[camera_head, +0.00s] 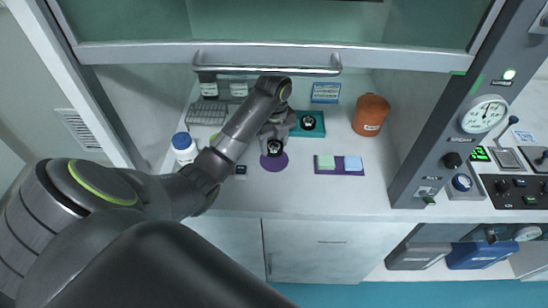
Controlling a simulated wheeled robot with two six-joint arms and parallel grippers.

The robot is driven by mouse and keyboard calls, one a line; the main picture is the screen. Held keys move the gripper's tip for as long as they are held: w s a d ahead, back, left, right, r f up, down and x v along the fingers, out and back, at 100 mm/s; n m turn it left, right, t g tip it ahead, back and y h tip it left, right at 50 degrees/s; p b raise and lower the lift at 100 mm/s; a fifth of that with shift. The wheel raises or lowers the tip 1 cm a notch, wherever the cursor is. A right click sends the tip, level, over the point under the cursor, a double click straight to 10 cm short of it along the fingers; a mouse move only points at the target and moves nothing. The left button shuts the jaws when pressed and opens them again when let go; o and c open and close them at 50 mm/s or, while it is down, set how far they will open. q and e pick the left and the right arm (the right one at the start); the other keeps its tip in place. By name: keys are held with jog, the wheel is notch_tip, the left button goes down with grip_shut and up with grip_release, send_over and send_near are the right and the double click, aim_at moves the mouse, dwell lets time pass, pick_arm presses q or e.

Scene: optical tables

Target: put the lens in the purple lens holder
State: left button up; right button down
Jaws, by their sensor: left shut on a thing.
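My left gripper (273,139) reaches into the cabinet from the left and points down at the worktop. It is shut on a small dark-rimmed lens (274,147) with a pale centre. The purple lens holder (274,164) seems to be the round purple piece right under the lens. The lens and fingers hide its far part, and I cannot tell whether the lens touches it. My right gripper is not in view.
A teal base (319,130) with a dark round piece stands behind right. An orange jar (370,115) stands right, a blue-capped bottle (183,149) left. The raised sash handle (267,70) crosses above.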

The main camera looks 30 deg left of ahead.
aim_at(274, 146)
pick_arm(q)
jog(key=shift+f, duration=0.45)
jog(key=shift+f+b, duration=0.8)
jog(key=shift+f, duration=0.8)
jog(key=o, duration=1)
jog(key=shift+f, duration=0.1)
